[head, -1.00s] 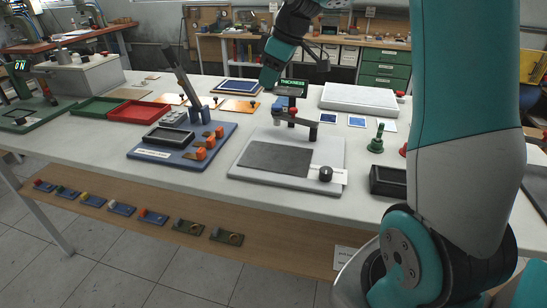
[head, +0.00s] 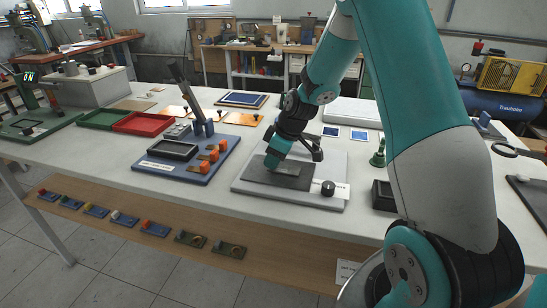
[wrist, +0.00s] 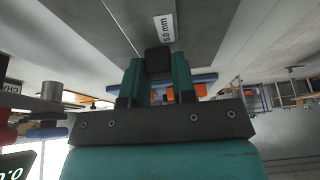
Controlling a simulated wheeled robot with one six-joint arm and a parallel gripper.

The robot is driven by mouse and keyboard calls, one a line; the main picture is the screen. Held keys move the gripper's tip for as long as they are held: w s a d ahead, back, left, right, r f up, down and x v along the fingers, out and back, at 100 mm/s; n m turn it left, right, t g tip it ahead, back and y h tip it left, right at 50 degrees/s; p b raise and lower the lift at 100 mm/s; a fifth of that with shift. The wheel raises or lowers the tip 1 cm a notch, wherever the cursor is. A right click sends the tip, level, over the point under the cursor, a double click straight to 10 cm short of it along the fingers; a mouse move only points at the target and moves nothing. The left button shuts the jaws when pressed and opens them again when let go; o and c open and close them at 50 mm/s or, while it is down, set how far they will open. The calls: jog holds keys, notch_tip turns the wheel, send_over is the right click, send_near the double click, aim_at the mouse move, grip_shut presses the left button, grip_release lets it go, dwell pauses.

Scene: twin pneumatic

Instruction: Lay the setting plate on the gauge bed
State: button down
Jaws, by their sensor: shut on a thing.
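My gripper (head: 272,160) points down over the dark grey pad (head: 262,179) of the light grey gauge bed (head: 336,166). In the wrist view my gripper (wrist: 158,72) is shut on a small black block (wrist: 158,59). The block is at the setting plate (wrist: 182,40), a grey plate with a white "5.0 mm" label. The plate is low over the bed, and I cannot tell whether it touches. In the head view my gripper and the dark pad make the plate hard to pick out. The gauge post is largely hidden behind my arm.
A black knob (head: 328,188) stands at the bed's front right corner. Left of the bed is a blue fixture board (head: 215,170) with orange knobs. Right of it are a green stand (head: 378,154) and a black tray (head: 383,195). Red (head: 145,124) and green trays lie farther left.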

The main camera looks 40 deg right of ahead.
aim_at(288, 169)
jog(key=shift+f, duration=0.1)
jog(key=shift+f, duration=0.1)
jog(key=c, duration=0.9)
grip_release()
jog(key=v, duration=1.1)
jog(key=s+a+r+g+y, duration=0.1)
jog(key=s+a+r, duration=0.3)
jog(key=a, duration=0.5)
jog(key=s+a+r+g, duration=0.1)
jog(key=s+a+r, duration=0.1)
jog(key=s+a, duration=0.55)
jog(key=shift+m+g, duration=0.3)
jog(key=shift+g, duration=0.5)
jog(key=s+a, duration=0.3)
jog(key=s, duration=0.1)
jog(key=s+a, duration=0.3)
jog(key=s, duration=0.2)
jog(key=s+a+b, duration=0.1)
jog(key=s+a, duration=0.3)
jog(key=shift+s+r, duration=0.15)
